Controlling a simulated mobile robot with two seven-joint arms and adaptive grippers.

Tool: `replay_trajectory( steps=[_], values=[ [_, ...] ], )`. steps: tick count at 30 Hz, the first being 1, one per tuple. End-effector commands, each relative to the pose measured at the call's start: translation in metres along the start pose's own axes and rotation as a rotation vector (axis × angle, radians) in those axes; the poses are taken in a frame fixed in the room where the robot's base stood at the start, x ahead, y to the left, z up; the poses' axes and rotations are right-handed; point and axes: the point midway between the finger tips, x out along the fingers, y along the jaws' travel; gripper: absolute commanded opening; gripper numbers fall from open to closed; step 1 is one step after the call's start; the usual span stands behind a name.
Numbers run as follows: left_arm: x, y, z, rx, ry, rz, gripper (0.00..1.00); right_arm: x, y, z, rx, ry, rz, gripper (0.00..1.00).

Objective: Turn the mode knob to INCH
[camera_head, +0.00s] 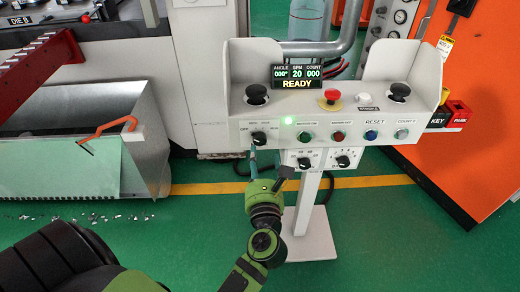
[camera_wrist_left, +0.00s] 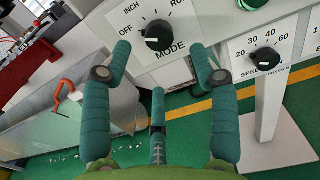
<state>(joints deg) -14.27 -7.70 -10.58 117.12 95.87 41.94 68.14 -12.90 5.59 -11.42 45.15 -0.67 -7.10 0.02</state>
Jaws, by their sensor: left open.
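The mode knob (camera_head: 258,138) is a round black knob at the left end of the control console's front face. In the left wrist view the knob (camera_wrist_left: 158,36) sits above the word MODE, with OFF to its left, INCH at upper left and a partly cut-off label at upper right. Its white mark appears to face left, towards OFF. My left gripper (camera_head: 268,165) is just below and in front of the knob. Its teal fingers (camera_wrist_left: 160,52) are spread open and empty, with the knob between the two outer tips in that view, apparently not touched. My right gripper is not seen.
A speed knob (camera_wrist_left: 264,60) sits lower right of the mode knob. The console also carries a red emergency button (camera_head: 331,97), several small buttons and a READY display (camera_head: 297,77). A metal bin (camera_head: 150,135) with an orange handle stands at left.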

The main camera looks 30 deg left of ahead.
Motion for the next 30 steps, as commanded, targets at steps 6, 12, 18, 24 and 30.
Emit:
replay_trajectory(
  steps=[6,12,18,24,30],
  values=[
    [0.026,0.001,0.004,-0.015,-0.002,0.004,0.6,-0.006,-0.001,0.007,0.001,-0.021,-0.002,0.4],
    [0.056,0.0,0.003,-0.011,-0.001,0.001,0.6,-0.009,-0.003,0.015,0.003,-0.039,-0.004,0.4],
    [0.069,0.001,0.002,-0.012,0.001,0.001,0.6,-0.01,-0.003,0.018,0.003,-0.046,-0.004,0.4],
    [0.07,0.001,0.001,-0.011,0.001,0.001,0.6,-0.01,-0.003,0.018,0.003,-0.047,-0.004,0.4],
    [0.07,0.001,0.001,-0.01,0.001,0.001,0.04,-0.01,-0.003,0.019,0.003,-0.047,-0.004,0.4]
  ],
)
